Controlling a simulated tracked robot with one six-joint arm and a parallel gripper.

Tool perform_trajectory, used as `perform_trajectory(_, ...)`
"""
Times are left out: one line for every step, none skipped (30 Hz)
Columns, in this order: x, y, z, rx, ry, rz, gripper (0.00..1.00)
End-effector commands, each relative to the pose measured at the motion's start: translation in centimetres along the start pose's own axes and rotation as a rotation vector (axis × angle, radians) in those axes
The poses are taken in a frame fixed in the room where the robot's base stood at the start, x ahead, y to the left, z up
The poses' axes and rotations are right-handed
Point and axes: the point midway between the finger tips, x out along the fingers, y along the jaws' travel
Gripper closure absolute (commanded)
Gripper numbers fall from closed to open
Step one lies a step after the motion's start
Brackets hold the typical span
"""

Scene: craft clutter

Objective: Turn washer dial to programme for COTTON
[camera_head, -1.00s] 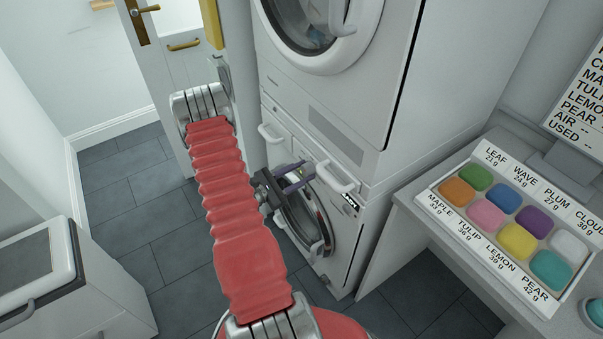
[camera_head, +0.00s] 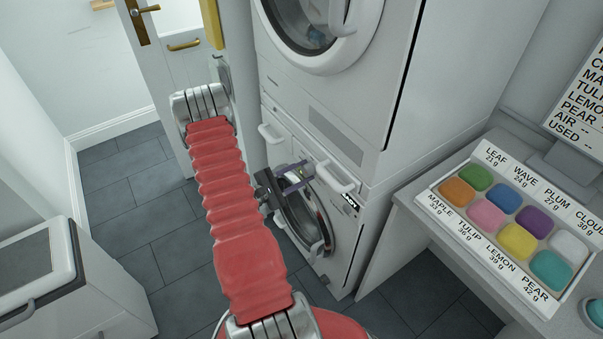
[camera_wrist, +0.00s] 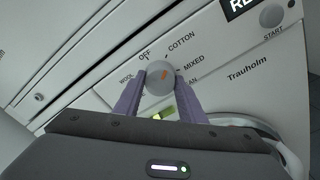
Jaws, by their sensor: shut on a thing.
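In the wrist view the round grey dial (camera_wrist: 157,70) with an orange mark sits on the white washer panel (camera_wrist: 222,92). The orange mark slants to the right, roughly towards MIXED; its exact setting is hard to tell. The COTTON label (camera_wrist: 181,42) is above right of the dial, between OFF and MIXED. WOOL is at the left, and another label is partly hidden by a finger. My gripper (camera_wrist: 161,80) is shut on the dial, one purple finger on each side. In the head view my gripper (camera_head: 297,177) is at the washer (camera_head: 343,264), hiding the dial.
A second white machine (camera_head: 350,100) stands above the washer. At the right, a counter carries a tray of coloured blocks (camera_head: 432,200) and a sign (camera_head: 580,110). A door (camera_head: 180,70) is at the back left; grey floor is clear left of the arm.

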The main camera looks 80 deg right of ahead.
Motion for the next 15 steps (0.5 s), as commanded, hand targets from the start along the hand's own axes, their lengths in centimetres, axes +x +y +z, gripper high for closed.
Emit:
perform_trajectory(-0.04,-0.15,-0.01,-0.003,0.001,-0.002,0.86)
perform_trajectory(-0.04,-0.16,-0.01,-0.003,0.001,-0.002,0.86)
perform_trajectory(-0.04,-0.16,-0.01,-0.003,0.001,-0.002,0.63)
perform_trajectory(-0.04,-0.16,0.00,-0.003,0.001,-0.002,0.61)
perform_trajectory(-0.03,-0.16,0.00,-0.003,0.001,-0.002,0.59)
perform_trajectory(-0.03,-0.15,0.00,-0.003,0.000,-0.002,0.56)
perform_trajectory(-0.03,-0.14,0.00,-0.003,0.000,-0.002,0.54)
perform_trajectory(-0.03,-0.13,0.00,-0.003,0.000,-0.002,0.52)
perform_trajectory(-0.02,-0.11,0.00,-0.003,0.000,-0.001,0.49)
perform_trajectory(-0.02,-0.11,0.00,-0.003,0.000,-0.001,0.47)
perform_trajectory(-0.02,-0.10,0.00,-0.003,0.000,-0.001,0.45)
perform_trajectory(-0.02,-0.10,0.00,-0.002,0.000,-0.001,0.45)
perform_trajectory(-0.01,-0.09,0.01,-0.002,0.000,-0.001,0.45)
perform_trajectory(-0.01,-0.09,0.01,-0.002,0.000,-0.001,0.45)
perform_trajectory(-0.01,-0.08,0.01,-0.002,0.000,-0.001,0.45)
